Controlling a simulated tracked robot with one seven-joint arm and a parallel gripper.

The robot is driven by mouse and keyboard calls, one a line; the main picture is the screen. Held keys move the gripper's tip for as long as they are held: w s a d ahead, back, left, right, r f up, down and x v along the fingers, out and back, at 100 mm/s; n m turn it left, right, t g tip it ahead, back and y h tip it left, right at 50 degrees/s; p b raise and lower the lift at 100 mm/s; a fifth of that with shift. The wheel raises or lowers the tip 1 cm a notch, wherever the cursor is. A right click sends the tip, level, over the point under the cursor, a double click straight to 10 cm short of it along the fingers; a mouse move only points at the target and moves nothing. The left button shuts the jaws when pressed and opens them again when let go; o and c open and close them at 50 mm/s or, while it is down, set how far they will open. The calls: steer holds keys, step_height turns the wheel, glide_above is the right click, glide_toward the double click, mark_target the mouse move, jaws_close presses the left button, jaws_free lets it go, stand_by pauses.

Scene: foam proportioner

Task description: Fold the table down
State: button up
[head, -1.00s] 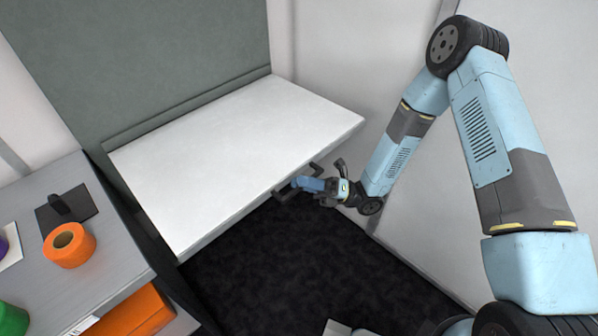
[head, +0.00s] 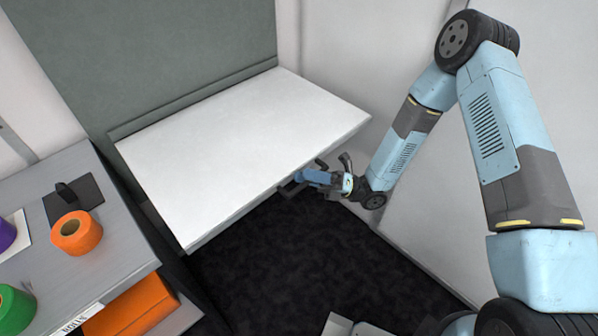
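The white table (head: 230,145) is a flat panel standing out level from the grey-green wall panel (head: 170,55). A dark handle (head: 287,190) shows at its front edge, right of the middle. My gripper (head: 303,178) is at this front edge, at the handle, with the arm reaching in from the right. The fingers are small and partly hidden by the gripper's own body and the table edge. I cannot tell whether they are closed around the handle or only beside it.
A grey shelf unit (head: 115,240) stands at the left with an orange tape roll (head: 76,233), a green roll (head: 14,308) and a purple roll (head: 5,235) on top. An orange box (head: 130,312) sits below. Dark floor (head: 290,260) under the table front is clear. A white wall (head: 335,60) is close at right.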

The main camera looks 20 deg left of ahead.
steer(key=v, duration=1.4)
steer(key=shift+a, duration=0.1)
